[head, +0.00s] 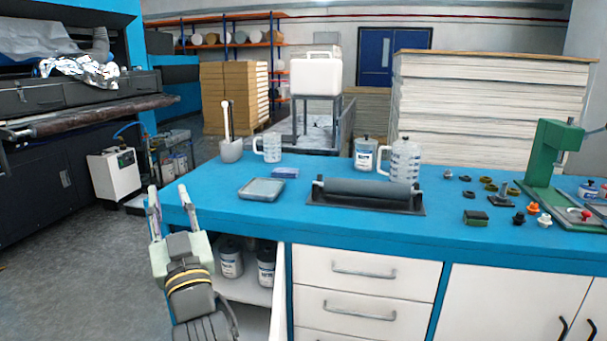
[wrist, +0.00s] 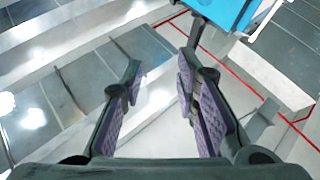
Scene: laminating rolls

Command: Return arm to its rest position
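My gripper (head: 168,198) is at the left front corner of the blue workbench (head: 240,221) in the head view, raised with its fingers pointing up. Its two fingers stand apart with nothing between them. In the wrist view my gripper (wrist: 160,84) also shows open, its two ridged purple pads facing each other across an empty gap. Nothing touches the fingertips in either view. The wrist view looks toward the ceiling and walls, with none of the bench items between the fingers.
On the bench are a shallow tray (head: 262,189), a roller in a dark holder (head: 366,194), jugs (head: 405,160), a mortar with pestle (head: 231,148) and a green press (head: 552,165) with small parts. Bottles (head: 231,257) stand on the open shelf beside my gripper.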

